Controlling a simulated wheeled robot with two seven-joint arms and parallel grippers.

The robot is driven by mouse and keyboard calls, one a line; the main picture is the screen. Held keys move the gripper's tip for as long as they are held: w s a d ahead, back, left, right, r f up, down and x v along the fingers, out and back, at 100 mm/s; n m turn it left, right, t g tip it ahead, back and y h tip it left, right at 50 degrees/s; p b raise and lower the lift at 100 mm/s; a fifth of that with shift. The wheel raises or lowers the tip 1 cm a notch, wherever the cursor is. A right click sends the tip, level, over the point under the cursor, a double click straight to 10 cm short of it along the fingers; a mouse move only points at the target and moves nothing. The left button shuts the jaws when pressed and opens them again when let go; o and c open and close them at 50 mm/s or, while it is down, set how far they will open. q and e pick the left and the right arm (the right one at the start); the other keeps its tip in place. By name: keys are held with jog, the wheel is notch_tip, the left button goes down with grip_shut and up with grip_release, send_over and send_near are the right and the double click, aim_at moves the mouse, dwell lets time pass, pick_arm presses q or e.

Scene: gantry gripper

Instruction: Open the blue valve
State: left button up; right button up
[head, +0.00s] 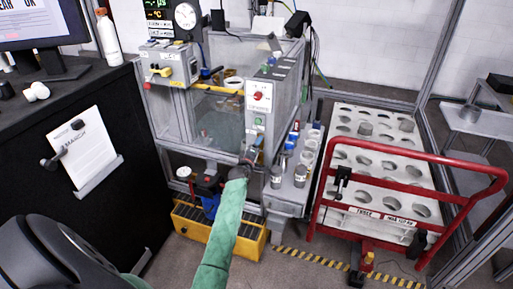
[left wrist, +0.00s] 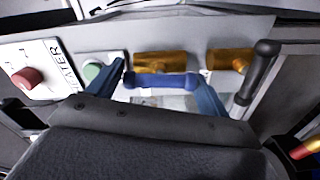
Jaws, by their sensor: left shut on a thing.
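The blue valve handle (left wrist: 162,81) is a short blue bar lying crosswise in the left wrist view, in front of a brass valve body (left wrist: 160,63). My left gripper (left wrist: 160,88) has one finger at each end of the bar and is shut on it. In the head view my left gripper (head: 249,157) is at the lower front of the grey machine, at the end of the green-sleeved arm. It largely hides the valve there. My right gripper is in neither view.
A second brass valve (left wrist: 226,60) with a dark handle (left wrist: 260,70) is close beside. A green button (left wrist: 92,71) and a red knob (left wrist: 28,78) are on the panel. A red-railed rack (head: 410,168) stands to the right, and a yellow crate (head: 250,243) is below.

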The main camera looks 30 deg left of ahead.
pick_arm(q)
jog(key=shift+n, duration=0.4)
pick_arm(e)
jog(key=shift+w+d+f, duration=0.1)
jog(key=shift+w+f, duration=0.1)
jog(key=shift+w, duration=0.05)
pick_arm(q)
jog(key=o, duration=0.7)
